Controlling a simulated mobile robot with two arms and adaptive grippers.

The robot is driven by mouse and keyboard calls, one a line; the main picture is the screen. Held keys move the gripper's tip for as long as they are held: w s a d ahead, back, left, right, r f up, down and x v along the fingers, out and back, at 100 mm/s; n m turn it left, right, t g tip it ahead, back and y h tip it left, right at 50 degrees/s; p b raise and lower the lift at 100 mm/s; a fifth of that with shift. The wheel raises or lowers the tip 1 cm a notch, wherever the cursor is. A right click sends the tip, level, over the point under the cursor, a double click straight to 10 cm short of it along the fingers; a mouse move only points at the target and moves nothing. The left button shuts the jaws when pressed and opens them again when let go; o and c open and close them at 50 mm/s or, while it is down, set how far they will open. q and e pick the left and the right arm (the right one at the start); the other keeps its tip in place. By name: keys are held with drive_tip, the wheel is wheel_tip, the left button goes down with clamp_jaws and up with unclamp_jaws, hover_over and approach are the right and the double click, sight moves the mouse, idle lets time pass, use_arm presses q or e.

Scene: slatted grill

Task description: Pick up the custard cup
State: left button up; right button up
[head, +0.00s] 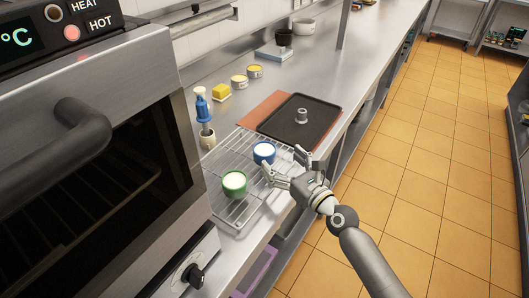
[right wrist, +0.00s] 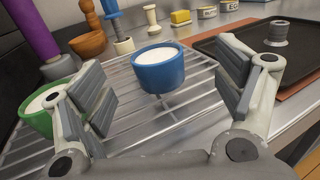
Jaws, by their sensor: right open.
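A blue cup with white filling (head: 264,153) stands upright on the slatted wire rack (head: 238,217). A green cup with white filling (head: 234,184) stands on the rack nearer the oven. My right gripper (head: 284,163) is open and empty, just right of the blue cup. In the right wrist view, the blue cup (right wrist: 160,72) appears between the spread fingers (right wrist: 166,92), beyond them and untouched. The green cup (right wrist: 48,104) shows at the left there, partly hidden by a finger. My left gripper is out of view.
A dark tray (head: 318,131) with a small grey ring-shaped piece (head: 301,116) lies on a brown board behind the rack. A blue-handled tool (head: 203,107) stands in a small holder. An oven (head: 120,170) borders the left; tins line the back.

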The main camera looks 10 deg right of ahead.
sight(272, 155)
drive_tip(key=shift+w+a, duration=0.15)
drive_tip(key=shift+w, duration=0.15)
drive_tip(key=shift+w+a+f, duration=0.1)
drive_tip(key=shift+w+a, duration=0.05)
drive_tip(key=shift+w, duration=0.05)
drive_tip(key=x, duration=0.4)
drive_tip(key=shift+a+f, duration=0.2)
drive_tip(key=shift+f, duration=0.1)
drive_tip(key=shift+w+a, duration=0.15)
drive_tip(key=shift+w, duration=0.1)
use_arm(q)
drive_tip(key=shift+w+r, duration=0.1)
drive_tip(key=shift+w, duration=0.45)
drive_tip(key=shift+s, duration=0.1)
use_arm(e)
drive_tip(key=c, duration=1.1)
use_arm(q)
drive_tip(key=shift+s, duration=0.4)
use_arm(e)
drive_tip(key=shift+c, duration=0.6)
